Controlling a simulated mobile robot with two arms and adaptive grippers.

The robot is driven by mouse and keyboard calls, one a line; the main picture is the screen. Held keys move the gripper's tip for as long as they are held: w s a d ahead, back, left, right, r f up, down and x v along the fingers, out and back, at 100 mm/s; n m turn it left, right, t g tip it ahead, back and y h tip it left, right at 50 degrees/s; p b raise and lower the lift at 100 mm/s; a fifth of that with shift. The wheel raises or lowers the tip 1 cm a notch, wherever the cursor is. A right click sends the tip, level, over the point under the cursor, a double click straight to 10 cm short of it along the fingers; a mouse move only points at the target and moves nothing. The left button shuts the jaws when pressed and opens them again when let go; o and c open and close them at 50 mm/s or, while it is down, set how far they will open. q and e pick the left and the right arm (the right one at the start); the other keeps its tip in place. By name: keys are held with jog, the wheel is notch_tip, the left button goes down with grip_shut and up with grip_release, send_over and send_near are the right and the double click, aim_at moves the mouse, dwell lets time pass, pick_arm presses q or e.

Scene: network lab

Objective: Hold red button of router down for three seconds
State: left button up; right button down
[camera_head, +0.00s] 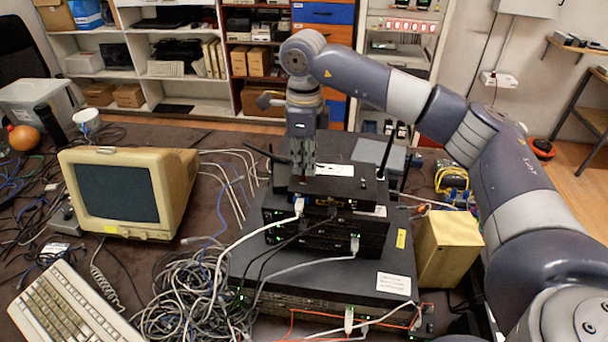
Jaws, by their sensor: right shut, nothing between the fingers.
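The router (340,190) is a black box with antennas on top of a stack of black network devices, in the middle of the head view. A white label lies on its top. My right gripper (303,174) points straight down over the left part of the router's top, shut and empty. Its fingertips are at or just above the top surface; I cannot tell whether they touch it. The red button is not clearly visible; the fingers may cover it. My left gripper is not in view.
White and black cables run from the stack's front to a grey cable tangle (185,295). A beige monitor (125,190) and keyboard (68,310) are at left. A beige box (447,248) stands right of the stack, near my right arm. Shelves line the back.

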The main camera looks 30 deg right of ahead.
aim_at(304, 176)
jog(key=shift+f+b, duration=0.5)
jog(key=shift+f, duration=0.2)
dwell(0.7)
jog(key=shift+r, duration=0.1)
dwell(3.8)
jog(key=shift+r+p, duration=1.65)
jog(key=shift+r, duration=0.85)
